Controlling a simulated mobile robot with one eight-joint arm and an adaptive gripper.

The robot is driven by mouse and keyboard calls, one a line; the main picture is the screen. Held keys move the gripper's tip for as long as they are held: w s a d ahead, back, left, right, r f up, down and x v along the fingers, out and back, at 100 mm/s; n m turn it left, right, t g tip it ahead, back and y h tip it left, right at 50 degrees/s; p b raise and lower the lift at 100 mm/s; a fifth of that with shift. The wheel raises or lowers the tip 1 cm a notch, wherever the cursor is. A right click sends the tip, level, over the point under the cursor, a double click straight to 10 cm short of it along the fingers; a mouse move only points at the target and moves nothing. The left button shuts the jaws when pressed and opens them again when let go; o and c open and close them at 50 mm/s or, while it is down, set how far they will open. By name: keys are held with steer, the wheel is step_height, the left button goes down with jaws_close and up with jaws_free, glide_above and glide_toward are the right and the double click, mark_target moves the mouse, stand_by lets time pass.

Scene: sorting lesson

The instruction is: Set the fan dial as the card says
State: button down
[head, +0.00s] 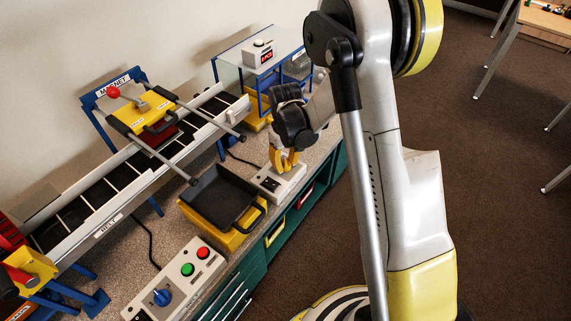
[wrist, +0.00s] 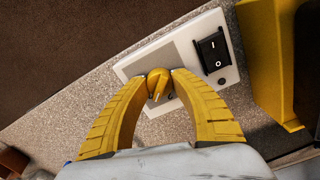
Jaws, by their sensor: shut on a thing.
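The fan dial (wrist: 157,84) is a small round yellow knob with a pale pointer line, on a white control box (wrist: 185,48) in the wrist view. My gripper (wrist: 158,77) is shut on the dial, with one yellow finger at each side of it. A black rocker switch (wrist: 213,51) sits on the same box, right of the dial. In the head view my gripper (head: 284,162) is down at the white box (head: 286,187), where its fingers hide the dial. I cannot make out the card or the dial's marks.
A black tray on a yellow bin (head: 221,198) stands left of the box. A panel with green, red and blue controls (head: 187,270) is at the front. The belt (head: 105,190) with a magnet frame (head: 112,83) runs behind. A clear blue-framed case (head: 262,70) stands at the back.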

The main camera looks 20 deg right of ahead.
mark_target(286, 162)
steer(key=shift+m, duration=1.2)
steer(key=c, duration=1)
jaws_free()
step_height(286, 162, up, 12)
